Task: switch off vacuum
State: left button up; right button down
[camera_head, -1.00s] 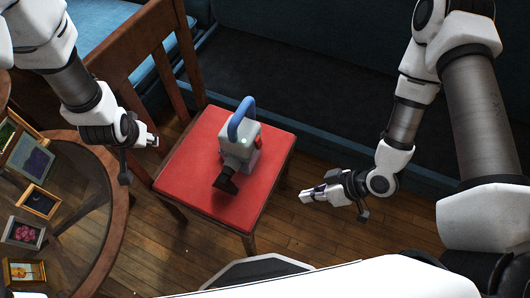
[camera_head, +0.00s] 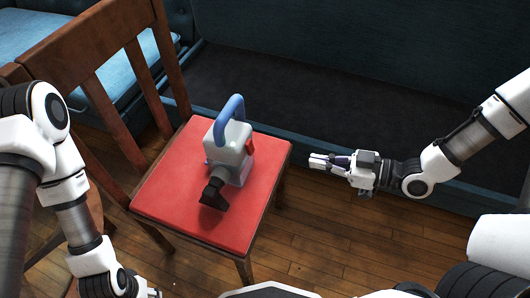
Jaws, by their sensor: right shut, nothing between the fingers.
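The vacuum (camera_head: 228,150) is a small grey handheld unit with a blue loop handle, a black nozzle pointing toward me and a red part on its right side. It stands on the red seat of a wooden chair (camera_head: 180,208). My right gripper (camera_head: 313,161) is shut and empty, right of the vacuum and apart from it, pointing left toward it beyond the seat's right edge. My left gripper (camera_head: 153,293) is at the bottom edge, below and left of the seat, mostly cut off, so its opening is unclear.
A dark teal sofa (camera_head: 330,60) fills the back. A blue cushioned seat (camera_head: 40,35) is at the upper left. The chair's wooden backrest (camera_head: 100,62) rises left of the vacuum. Wooden floor (camera_head: 320,235) is open right of the chair.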

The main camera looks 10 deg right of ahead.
jog(key=b, duration=0.6)
send_near(250, 147)
jog(key=w+a+f, duration=0.4)
jog(key=shift+w+a+f, duration=0.2)
jog(key=shift+w+a, duration=0.1)
